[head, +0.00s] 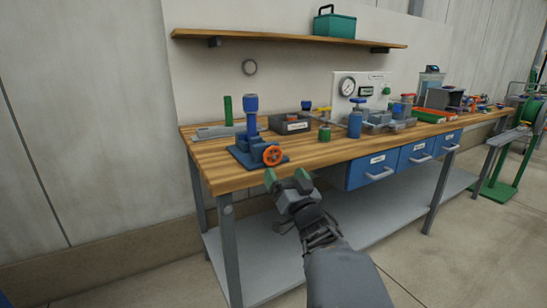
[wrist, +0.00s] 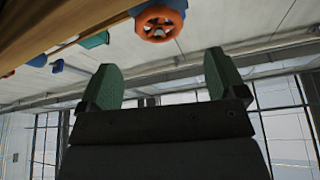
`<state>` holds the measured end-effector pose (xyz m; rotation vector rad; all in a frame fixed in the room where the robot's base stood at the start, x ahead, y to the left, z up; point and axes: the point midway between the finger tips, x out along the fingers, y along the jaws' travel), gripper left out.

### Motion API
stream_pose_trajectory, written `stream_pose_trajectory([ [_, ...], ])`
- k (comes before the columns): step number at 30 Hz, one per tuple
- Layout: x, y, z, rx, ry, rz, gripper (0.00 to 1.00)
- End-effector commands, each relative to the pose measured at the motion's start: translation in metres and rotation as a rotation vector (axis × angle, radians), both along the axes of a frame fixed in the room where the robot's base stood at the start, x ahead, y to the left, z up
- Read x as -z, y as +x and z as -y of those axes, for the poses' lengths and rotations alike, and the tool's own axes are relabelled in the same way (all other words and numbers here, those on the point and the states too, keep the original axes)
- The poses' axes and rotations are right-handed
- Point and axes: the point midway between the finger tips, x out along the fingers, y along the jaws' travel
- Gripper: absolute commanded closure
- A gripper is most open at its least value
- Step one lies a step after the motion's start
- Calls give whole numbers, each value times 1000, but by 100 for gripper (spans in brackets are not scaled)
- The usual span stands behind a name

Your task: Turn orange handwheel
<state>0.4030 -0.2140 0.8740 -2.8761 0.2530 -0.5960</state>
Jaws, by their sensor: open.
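The orange handwheel (head: 272,155) is on the front of a blue pump-like unit (head: 250,142) near the left front edge of the wooden workbench. It also shows at the top of the wrist view (wrist: 158,22), above and between the two finger ends, apart from them. My gripper (head: 288,178) has green fingertips and is open and empty. In the head view it is just in front of the bench edge, a little below and to the right of the wheel. In the wrist view the gripper (wrist: 160,80) has its fingers spread wide.
The wooden bench top (head: 215,172) has its front edge close to my gripper. A green cylinder (head: 228,110), a grey bin (head: 290,123) and a blue bottle (head: 355,124) stand on it. Blue drawers (head: 372,170) hang underneath to the right. A shelf (head: 280,37) is above.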

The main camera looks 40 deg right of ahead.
Motion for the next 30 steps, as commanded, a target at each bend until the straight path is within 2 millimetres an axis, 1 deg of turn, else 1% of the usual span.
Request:
stream_pose_trajectory([
  [1,-2,10,1,-4,-1,1,10],
  [6,-13,38,9,-1,-1,-1,10],
  [12,-24,62,15,2,0,-1,10],
  [19,-30,75,19,3,-1,-1,10],
  [29,-31,77,20,4,0,-1,10],
  [30,-31,77,20,4,0,-1,13],
])
